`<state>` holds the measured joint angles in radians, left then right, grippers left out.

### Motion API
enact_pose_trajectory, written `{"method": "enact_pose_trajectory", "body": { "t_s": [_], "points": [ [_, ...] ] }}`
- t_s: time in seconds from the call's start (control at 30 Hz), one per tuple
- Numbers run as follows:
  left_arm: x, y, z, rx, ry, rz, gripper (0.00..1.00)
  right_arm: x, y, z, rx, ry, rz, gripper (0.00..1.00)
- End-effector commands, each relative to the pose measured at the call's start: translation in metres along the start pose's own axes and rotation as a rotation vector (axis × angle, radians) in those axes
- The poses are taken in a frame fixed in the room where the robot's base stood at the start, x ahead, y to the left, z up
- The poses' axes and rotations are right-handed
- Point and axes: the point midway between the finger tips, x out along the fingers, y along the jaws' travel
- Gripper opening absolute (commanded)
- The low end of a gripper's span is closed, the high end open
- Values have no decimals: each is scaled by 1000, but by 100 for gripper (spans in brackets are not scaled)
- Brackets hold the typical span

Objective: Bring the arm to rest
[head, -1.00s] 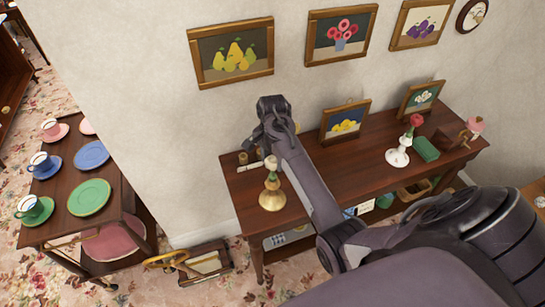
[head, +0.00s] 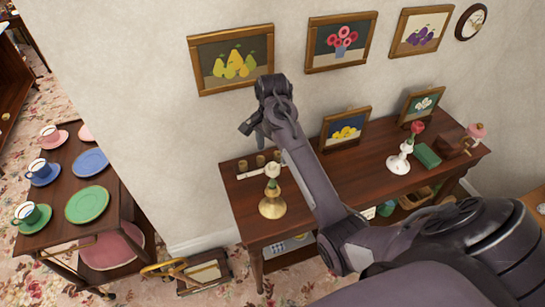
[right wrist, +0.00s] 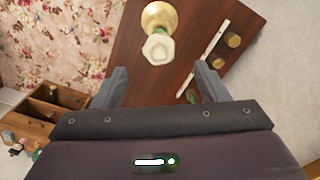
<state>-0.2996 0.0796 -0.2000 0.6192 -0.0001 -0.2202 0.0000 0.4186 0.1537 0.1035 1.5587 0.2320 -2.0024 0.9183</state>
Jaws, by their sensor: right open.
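My right arm reaches over the dark wooden sideboard (head: 350,190) in the head view. My right gripper (head: 254,130) is raised above the sideboard's left end, near the wall. In the right wrist view its two grey fingers (right wrist: 162,78) are spread apart with nothing between them. My left gripper does not show.
Small brass cylinders (head: 260,161) stand near the wall. A tea trolley (head: 58,206) with cups and plates stands left. Pictures hang on the wall (head: 231,58).

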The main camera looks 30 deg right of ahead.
Motion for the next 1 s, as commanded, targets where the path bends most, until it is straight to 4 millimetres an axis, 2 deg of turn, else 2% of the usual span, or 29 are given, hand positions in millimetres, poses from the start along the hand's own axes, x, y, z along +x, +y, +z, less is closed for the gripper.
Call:
{"method": "enact_pose_trajectory", "body": {
  "t_s": [0.1, 0.67, 0.77, 0.87, 1.0],
  "points": [
    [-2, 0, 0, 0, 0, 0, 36, -5, 0, 0, -1, -1, 2, 67],
    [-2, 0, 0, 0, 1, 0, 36, -1, 3, 2, -19, 5, 2, 67],
    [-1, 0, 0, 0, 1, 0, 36, 12, 14, 11, -110, 33, 0, 67],
    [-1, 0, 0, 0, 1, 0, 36, 30, 35, 31, -294, 83, -10, 67],
    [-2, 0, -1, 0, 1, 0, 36, 49, 75, 73, -640, 155, -38, 67]
  ]
}}
